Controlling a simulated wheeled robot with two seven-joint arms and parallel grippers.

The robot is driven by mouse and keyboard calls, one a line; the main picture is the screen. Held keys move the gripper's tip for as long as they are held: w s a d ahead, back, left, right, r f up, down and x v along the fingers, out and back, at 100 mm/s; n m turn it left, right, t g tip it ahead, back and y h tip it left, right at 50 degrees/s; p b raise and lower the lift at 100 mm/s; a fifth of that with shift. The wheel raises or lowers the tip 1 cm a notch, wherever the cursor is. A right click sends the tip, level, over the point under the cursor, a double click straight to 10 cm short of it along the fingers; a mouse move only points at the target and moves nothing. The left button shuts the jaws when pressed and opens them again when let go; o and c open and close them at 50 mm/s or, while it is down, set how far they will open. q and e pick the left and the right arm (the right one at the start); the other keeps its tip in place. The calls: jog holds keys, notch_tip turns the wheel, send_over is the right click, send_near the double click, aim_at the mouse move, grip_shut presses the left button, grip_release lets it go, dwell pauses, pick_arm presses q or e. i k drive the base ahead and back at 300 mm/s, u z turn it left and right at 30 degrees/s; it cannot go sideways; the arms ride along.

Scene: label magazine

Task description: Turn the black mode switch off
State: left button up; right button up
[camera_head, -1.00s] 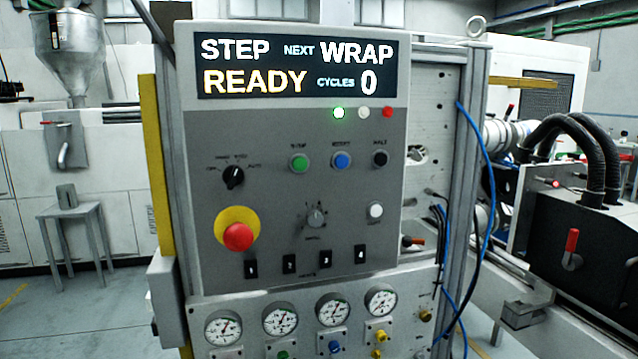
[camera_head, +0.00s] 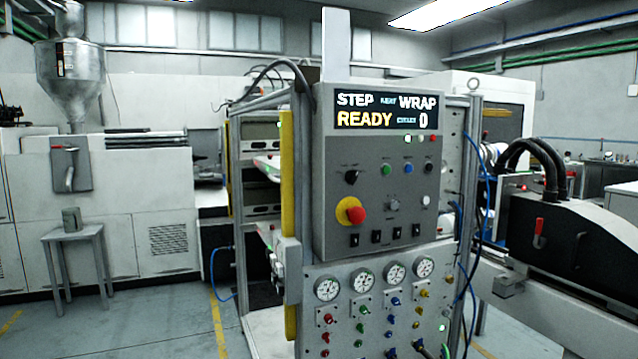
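The black mode switch (camera_head: 351,176) is a small rotary knob on the upper left of the grey control panel (camera_head: 325,215). Its markings are too small to read now, so I cannot tell its exact setting. The display (camera_head: 388,110) above reads STEP, NEXT WRAP, READY, CYCLES 0. Neither of my grippers shows in the head view.
A red emergency button (camera_head: 355,214) on a yellow base sits below the switch. Push buttons, a grey knob (camera_head: 393,205) and several small black switches share the panel. Gauges (camera_head: 328,288) line the lower panel. Open floor lies to the left, with a small stool (camera_head: 75,236).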

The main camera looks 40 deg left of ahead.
aim_at(351, 177)
jog(key=u, duration=1.2)
jog(key=i, duration=0.35)
jog(key=u, duration=0.1)
